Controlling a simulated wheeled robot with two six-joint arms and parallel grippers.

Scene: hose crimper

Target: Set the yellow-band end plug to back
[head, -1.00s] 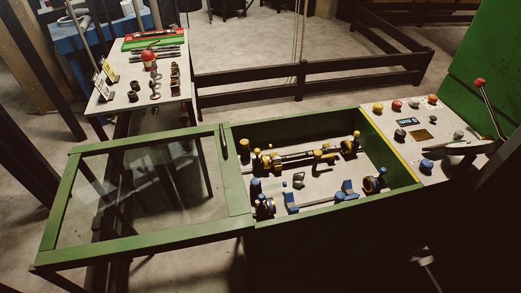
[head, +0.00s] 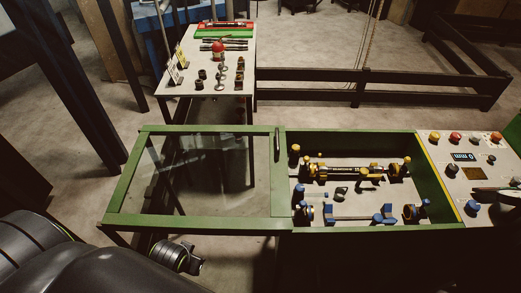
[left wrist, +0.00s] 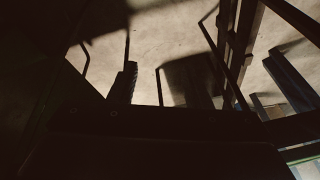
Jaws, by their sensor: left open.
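The open green crimper box (head: 352,229) holds a back row with yellow parts and a front row with blue parts. In the back row a dark rod with yellow bands (head: 335,173) lies lengthwise, with a yellow-marked fitting (head: 395,170) at its right end. Which piece is the yellow-band end plug is too small to tell, as is its setting. My left gripper (head: 194,266) is at the lower left, below the glazed lid frame and well apart from the box. It is open, its fingers hard to make out. The left wrist view is mostly dark.
The green-framed glass lid (head: 196,225) lies open left of the box. A control panel (head: 450,150) with coloured buttons is at right. A white table (head: 185,88) with fittings and a red-topped item stands behind. A dark rail (head: 310,94) runs behind the box.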

